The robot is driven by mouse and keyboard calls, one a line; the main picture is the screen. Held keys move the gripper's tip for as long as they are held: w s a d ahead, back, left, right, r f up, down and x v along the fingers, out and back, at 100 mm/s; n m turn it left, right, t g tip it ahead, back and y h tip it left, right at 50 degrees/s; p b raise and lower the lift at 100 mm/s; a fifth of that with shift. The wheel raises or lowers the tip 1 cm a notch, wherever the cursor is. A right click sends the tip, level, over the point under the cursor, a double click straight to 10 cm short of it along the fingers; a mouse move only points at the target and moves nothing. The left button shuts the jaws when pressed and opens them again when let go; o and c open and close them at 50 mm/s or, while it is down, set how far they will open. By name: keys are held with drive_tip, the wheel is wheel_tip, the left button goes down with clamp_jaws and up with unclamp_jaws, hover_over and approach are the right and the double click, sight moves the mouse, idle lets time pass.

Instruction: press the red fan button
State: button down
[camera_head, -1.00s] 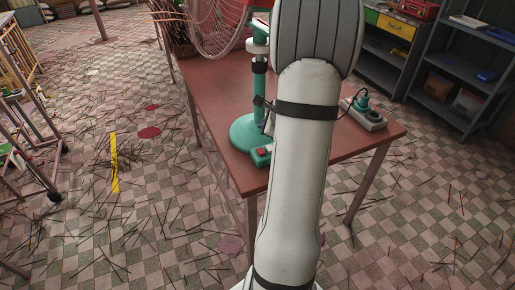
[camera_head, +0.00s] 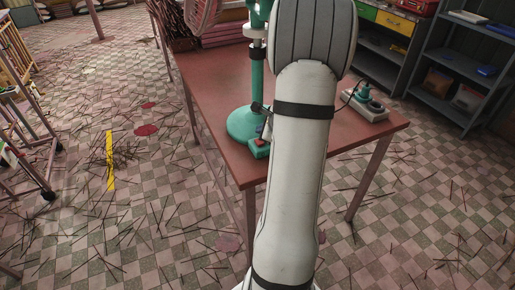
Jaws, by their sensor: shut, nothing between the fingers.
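The green fan stands on the red-brown table (camera_head: 215,82). The red button (camera_head: 260,143) sits on a small green box (camera_head: 258,152) at the front of the base, near the table's front edge. My gripper (camera_head: 264,131) is mostly hidden behind my white arm. Its dark, narrow tip shows just above the red button, shut and empty. I cannot tell whether it touches the button.
A power strip (camera_head: 365,110) with a plug and cable lies on the table's right side. Shelves (camera_head: 455,75) and a cabinet with coloured drawers (camera_head: 395,22) stand behind at right. A metal rack (camera_head: 25,140) stands at left. Incense sticks litter the tiled floor.

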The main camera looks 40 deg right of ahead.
sight(257, 138)
drive_tip(key=shift+f+b, duration=0.6)
drive_tip(key=shift+f, duration=0.45)
idle(1.3)
drive_tip(key=shift+s+f+b, duration=0.1)
drive_tip(key=shift+f+b, duration=0.2)
drive_tip(key=shift+b, duration=0.35)
drive_tip(key=shift+f+b, duration=0.4)
drive_tip(key=shift+b, duration=0.15)
idle(0.4)
drive_tip(key=shift+r, duration=0.15)
drive_tip(key=shift+r+p, duration=0.6)
drive_tip(key=shift+r, duration=0.15)
drive_tip(key=shift+r+p, duration=1.9)
drive_tip(key=shift+r, duration=0.65)
